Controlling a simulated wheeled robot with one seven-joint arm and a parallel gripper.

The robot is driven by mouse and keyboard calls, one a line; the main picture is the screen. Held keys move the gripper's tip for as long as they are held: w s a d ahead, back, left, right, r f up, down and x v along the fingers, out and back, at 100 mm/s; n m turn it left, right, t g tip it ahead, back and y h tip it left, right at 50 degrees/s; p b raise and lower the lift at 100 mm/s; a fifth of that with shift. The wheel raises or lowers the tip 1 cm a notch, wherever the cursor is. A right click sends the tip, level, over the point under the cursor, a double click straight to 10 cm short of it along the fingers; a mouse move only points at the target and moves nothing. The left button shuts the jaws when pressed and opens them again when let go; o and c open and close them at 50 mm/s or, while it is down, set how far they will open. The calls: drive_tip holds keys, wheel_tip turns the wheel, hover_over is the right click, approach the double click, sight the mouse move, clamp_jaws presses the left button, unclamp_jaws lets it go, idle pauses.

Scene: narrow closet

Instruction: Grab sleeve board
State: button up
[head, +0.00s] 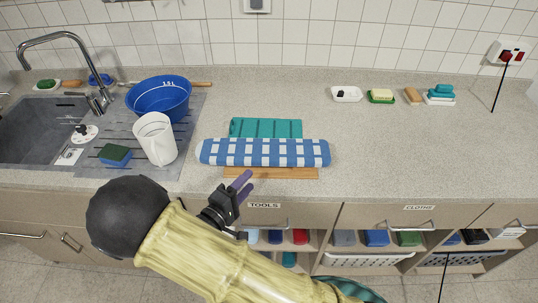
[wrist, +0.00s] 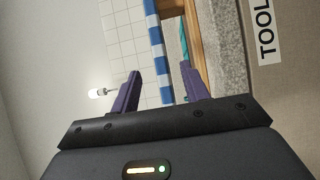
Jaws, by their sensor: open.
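The sleeve board (head: 263,152) lies on the counter, a long padded shape in blue and white check with a wooden base (head: 270,173) along its front. In the wrist view its checked cover (wrist: 155,40) and wooden base (wrist: 197,30) show beyond the fingers. My gripper (head: 243,183) is in front of the board's left half, near the counter's front edge. It also shows in the wrist view (wrist: 160,88), with its two purple fingers apart and nothing between them. I cannot tell the exact gap to the board.
A teal folded cloth (head: 265,128) lies behind the board. A white jug (head: 155,139), a blue basin (head: 159,98) and a sponge (head: 115,154) stand left by the sink (head: 40,130). Soap dishes (head: 381,96) sit back right. The counter (head: 420,150) right of the board is clear.

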sight(264, 165)
drive_tip(key=x, duration=0.6)
drive_tip(key=shift+w+p, duration=0.4)
drive_tip(key=shift+s+a, duration=0.1)
drive_tip(key=shift+a, duration=0.1)
drive_tip(key=shift+s, duration=0.2)
drive_tip(key=shift+d, duration=0.15)
drive_tip(key=x, duration=0.2)
drive_tip(key=p+x, duration=0.1)
drive_tip(key=x, duration=0.1)
drive_tip(key=shift+d+r, duration=0.1)
drive_tip(key=shift+d, duration=0.35)
drive_tip(key=shift+w+d, duration=0.15)
drive_tip(key=shift+w, duration=0.25)
drive_tip(key=shift+s, duration=0.1)
drive_tip(key=shift+c, duration=0.4)
